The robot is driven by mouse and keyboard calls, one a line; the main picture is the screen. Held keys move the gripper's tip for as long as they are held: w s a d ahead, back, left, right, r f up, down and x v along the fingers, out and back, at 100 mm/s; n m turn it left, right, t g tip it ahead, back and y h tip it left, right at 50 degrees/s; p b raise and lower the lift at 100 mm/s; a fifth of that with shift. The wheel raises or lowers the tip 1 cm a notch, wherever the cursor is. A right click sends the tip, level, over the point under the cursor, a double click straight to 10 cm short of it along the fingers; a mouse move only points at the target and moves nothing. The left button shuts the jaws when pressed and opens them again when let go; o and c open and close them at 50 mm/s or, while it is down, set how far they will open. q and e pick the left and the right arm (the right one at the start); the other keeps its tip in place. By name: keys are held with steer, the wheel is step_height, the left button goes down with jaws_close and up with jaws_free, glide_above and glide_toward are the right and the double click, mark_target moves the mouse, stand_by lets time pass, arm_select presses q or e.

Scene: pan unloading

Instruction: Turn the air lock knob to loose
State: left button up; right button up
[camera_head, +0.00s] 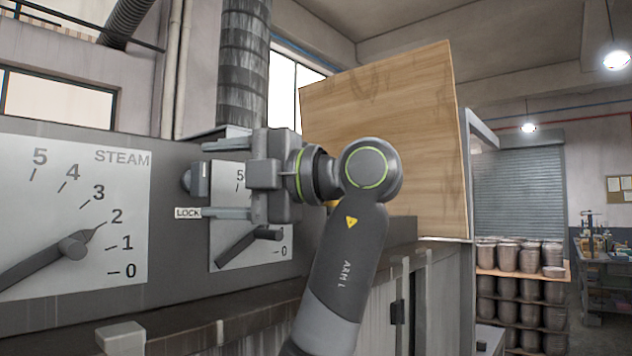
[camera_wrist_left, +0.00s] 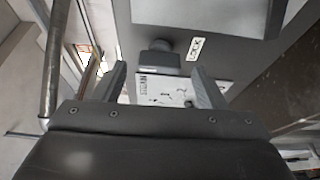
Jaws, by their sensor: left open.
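The air lock knob (camera_head: 197,180) is a small dark grey knob on the grey machine front, left of the second dial plate. A white LOCK label (camera_head: 187,213) sits below it. My left gripper (camera_head: 204,180) is open, its fingers pointing left, one above and one below the knob in the head view. In the left wrist view the knob (camera_wrist_left: 160,62) shows between the fingertips (camera_wrist_left: 159,68), with a gap on both sides. The LOCK label (camera_wrist_left: 196,48) is at its upper right there. I cannot tell how deep the knob lies between the fingers. No loose label is readable.
A large STEAM dial plate (camera_head: 120,190) with a lever is at left. A second dial plate (camera_head: 260,255) is partly hidden behind my gripper. A wooden board (camera_head: 400,130) stands behind my arm. Racks of pots (camera_head: 520,290) stand at right.

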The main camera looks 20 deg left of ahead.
arm_select(q)
steer(key=d+p, duration=0.4)
steer(key=d, duration=1.1)
steer(key=shift+d, duration=0.1)
